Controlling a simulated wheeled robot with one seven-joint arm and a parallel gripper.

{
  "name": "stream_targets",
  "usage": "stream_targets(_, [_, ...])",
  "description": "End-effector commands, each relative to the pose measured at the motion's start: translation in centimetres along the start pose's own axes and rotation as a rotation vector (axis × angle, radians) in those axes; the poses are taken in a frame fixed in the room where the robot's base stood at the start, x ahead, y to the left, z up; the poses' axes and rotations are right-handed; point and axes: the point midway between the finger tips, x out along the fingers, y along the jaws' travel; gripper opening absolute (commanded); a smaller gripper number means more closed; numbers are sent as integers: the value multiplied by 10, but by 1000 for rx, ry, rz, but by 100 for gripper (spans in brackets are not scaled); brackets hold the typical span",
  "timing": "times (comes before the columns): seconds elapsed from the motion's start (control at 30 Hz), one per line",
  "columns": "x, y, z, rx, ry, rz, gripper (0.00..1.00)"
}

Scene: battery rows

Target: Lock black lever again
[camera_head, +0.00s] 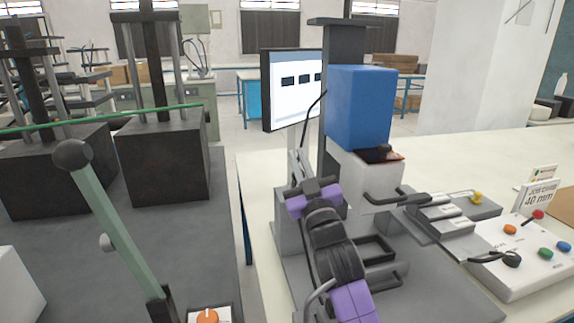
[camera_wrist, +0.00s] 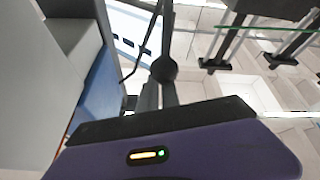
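A black-handled lever (camera_head: 385,199) sticks out in front of the pale block under the blue housing (camera_head: 360,105). A second lever with a black ball knob (camera_head: 511,259) lies low on the white control panel; I cannot tell which one the task names. My gripper (camera_head: 298,164) is upright left of the blue housing, apart from both levers. In the wrist view, my gripper's grey fingers (camera_wrist: 159,95) stand close together above the purple hand. A dark rounded piece with a rod (camera_wrist: 164,66) shows at their tips; I cannot tell whether they hold it.
A monitor (camera_head: 292,90) with a hanging black cable stands behind my gripper. The control panel (camera_head: 525,280) has several coloured buttons. A green lever with a black ball (camera_head: 72,154) stands at the left, near dark presses (camera_head: 163,160). The pale table (camera_head: 470,165) has free room behind the panel.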

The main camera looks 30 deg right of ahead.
Motion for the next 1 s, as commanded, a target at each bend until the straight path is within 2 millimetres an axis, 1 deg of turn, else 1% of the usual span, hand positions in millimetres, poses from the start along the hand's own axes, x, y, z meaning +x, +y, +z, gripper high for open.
stream_targets(0.03, [0,-1,4,0,-11,-2,19])
stream_targets(0.1, [-1,-3,6,1,-15,-5,33])
stream_targets(0.2, [-2,-5,8,2,-19,-8,50])
stream_targets(0.5, [-2,-7,7,3,-17,-11,50])
stream_targets(0.63, [-8,-8,8,4,-17,-12,50])
stream_targets(0.77, [-26,-7,8,4,-18,-11,50])
stream_targets(0.9, [-50,-7,8,3,-19,-11,50])
stream_targets(1.0, [-64,-7,8,3,-19,-11,50])
